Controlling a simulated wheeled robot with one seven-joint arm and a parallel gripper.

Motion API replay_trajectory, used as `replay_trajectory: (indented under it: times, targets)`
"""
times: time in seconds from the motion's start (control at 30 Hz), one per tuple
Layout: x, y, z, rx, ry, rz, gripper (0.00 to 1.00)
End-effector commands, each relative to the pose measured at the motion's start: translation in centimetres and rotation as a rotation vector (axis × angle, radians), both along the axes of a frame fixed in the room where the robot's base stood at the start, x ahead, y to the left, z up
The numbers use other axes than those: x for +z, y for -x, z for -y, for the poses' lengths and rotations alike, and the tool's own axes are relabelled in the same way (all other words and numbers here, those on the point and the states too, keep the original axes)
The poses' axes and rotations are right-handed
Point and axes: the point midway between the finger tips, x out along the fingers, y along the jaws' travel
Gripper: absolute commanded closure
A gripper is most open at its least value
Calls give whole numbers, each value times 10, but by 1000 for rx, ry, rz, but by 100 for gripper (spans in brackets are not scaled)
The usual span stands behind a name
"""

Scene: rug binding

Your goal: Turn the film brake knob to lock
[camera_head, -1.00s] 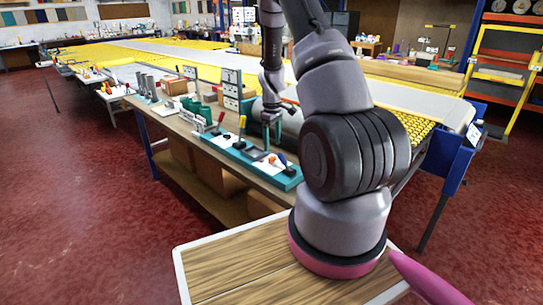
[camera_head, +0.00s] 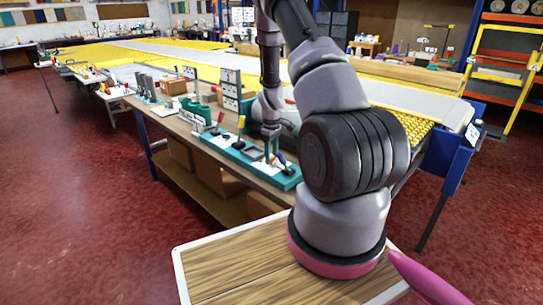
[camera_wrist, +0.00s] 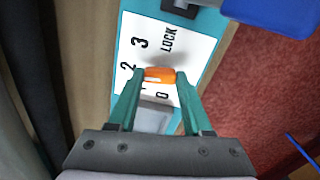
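The film brake knob (camera_wrist: 160,74) is a small orange knob over a white dial plate (camera_wrist: 190,40) marked 0, 2, 3 and LOCK. My gripper (camera_wrist: 161,77) has green fingers, one on each side of the knob, and they appear to touch it. The knob does not appear to be at LOCK, though the fingers partly hide the marks. In the head view my gripper (camera_head: 272,154) is down at the near right end of a teal control panel (camera_head: 285,184) on the bench.
A black lever with a yellow top (camera_head: 240,138) and a red-topped one (camera_head: 219,120) stand further left on the panel. Red floor lies in front of the bench.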

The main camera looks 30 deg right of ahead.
Motion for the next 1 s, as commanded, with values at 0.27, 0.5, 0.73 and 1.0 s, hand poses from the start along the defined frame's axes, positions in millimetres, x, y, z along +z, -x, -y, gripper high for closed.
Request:
replay_trajectory:
  times: [0.27, 0.5, 0.73, 1.0]
  targets:
    - [0, 0, 0, -35, 1, 0, 100]
    - [0, 0, 0, -169, 1, 0, 100]
    - [0, 0, 0, -374, 1, 0, 100]
    - [0, 0, 0, -631, 2, 0, 100]
